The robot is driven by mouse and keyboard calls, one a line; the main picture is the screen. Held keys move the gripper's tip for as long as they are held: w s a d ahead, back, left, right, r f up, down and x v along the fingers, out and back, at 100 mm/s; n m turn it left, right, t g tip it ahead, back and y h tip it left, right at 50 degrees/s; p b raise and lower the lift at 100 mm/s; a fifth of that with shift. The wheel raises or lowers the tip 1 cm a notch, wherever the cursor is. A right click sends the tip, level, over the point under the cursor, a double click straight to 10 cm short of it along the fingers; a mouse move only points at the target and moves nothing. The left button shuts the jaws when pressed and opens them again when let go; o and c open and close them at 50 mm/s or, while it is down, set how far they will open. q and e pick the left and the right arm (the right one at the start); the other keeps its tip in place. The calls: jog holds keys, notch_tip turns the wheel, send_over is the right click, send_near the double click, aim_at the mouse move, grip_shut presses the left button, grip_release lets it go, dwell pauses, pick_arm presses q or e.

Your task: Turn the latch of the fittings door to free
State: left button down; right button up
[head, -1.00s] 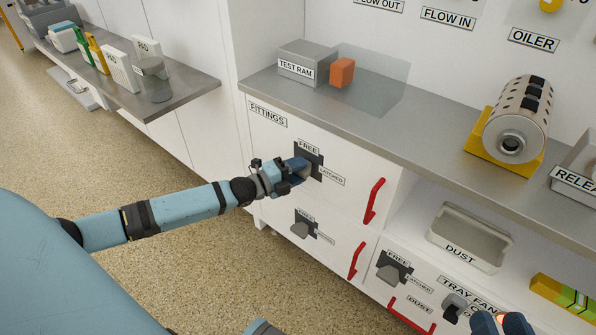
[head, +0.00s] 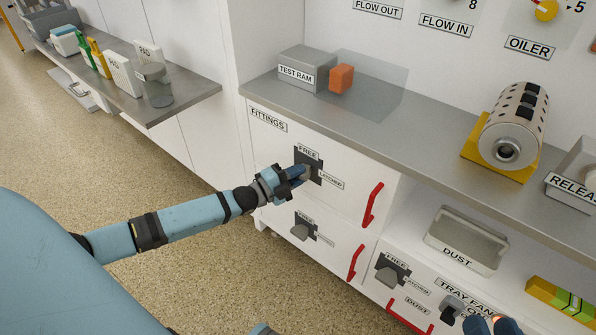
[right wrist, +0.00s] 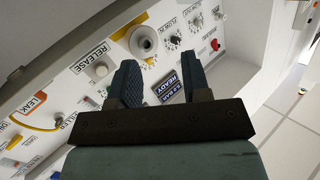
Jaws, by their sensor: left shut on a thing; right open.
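The fittings door (head: 345,205) is a white cabinet front with a "FITTINGS" label and a red handle (head: 373,203) at its right. Its latch (head: 305,172) is a grey knob on a dark plate, with "FREE" above and "LATCHED" to the right. My left gripper (head: 300,173) is shut on the latch knob and hides much of it, so its exact angle is hard to tell. My right gripper (head: 492,326) shows only in part at the bottom of the head view. In the right wrist view it (right wrist: 165,85) is open and empty, facing a panel.
Below is another door with its own latch (head: 302,228) and red handle (head: 356,261). A dust door latch (head: 389,272) is at lower right. The counter above holds the test ram box (head: 307,68), an orange block (head: 341,78) and a perforated cylinder (head: 515,125).

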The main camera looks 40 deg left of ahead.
pick_arm(q)
jog(key=n+t+p, duration=0.1)
jog(key=n, duration=0.2)
jog(key=n+t+y+p, duration=0.1)
jog(key=n, duration=0.2)
jog(key=n+t+p, duration=0.1)
jog(key=n, duration=0.1)
jog(key=shift+n+y, duration=0.4)
jog(key=n+y, duration=0.1)
jog(key=n, duration=0.1)
jog(key=n+t+y+p, duration=0.1)
jog(key=n, duration=0.2)
jog(key=shift+t, duration=0.3)
jog(key=n+y+p, duration=0.1)
jog(key=n, duration=0.2)
jog(key=shift+n+y, duration=0.4)
jog(key=shift+n+t+y+p, duration=0.3)
jog(key=shift+n+y+p, duration=0.1)
jog(key=shift+n, duration=0.4)
pick_arm(e)
notch_tip(320, 180, up, 9)
jog(key=t, duration=0.3)
jog(key=shift+d+m+t, duration=0.4)
jog(key=shift+s+r, duration=0.1)
jog(key=shift+r, duration=0.1)
pick_arm(q)
jog(key=c, duration=1.1)
grip_release()
jog(key=shift+o, duration=0.2)
jog(key=shift+s, duration=0.1)
